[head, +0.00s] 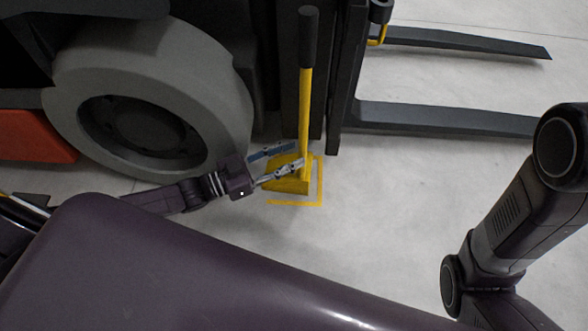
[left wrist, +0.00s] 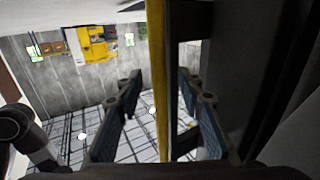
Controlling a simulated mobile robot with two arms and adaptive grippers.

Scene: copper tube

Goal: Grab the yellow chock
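The yellow chock (head: 288,184) sits on the floor in front of the forklift's wheel, with a tall yellow pole (head: 306,105) rising from it to a black grip (head: 308,38). My left gripper (head: 298,155) is at the lower part of the pole, just above the chock, and partly covers it. In the left wrist view the yellow pole (left wrist: 157,70) runs between the two spread fingers of the left gripper (left wrist: 160,88). Gaps show on both sides, so the fingers are open around it. My right gripper is out of view; only right arm links show.
The forklift's large grey wheel (head: 150,95) stands close to the left of the pole. A dark mast (head: 345,75) stands close on the right, and two forks (head: 450,118) reach right. A yellow floor marking (head: 320,182) borders the chock. Pale floor is clear in front.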

